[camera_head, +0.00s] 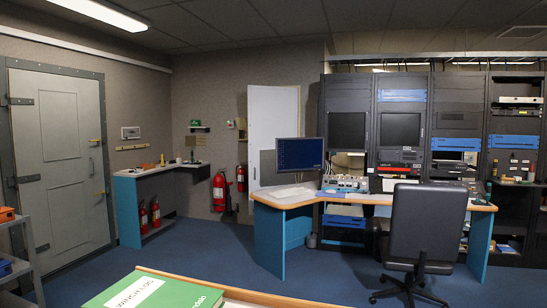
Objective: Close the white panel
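A tall white panel (272,112) stands upright at the back of the room, left of the dark equipment racks. Its lower part is partly hidden behind a monitor and the desk. It appears to stand at an angle to the back wall, but I cannot tell clearly how far it is open. A large pale grey-white door (62,160) in a grey frame is on the left wall and looks shut. Neither of my grippers is in view.
A blue-sided desk (269,240) with a monitor (300,154) stands before the racks (403,85), with a black chair (425,225) at its front. A green binder (165,291) lies on a wooden surface near me. Blue carpet (190,250) is clear at centre left. Fire extinguishers (219,190) stand by the back wall.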

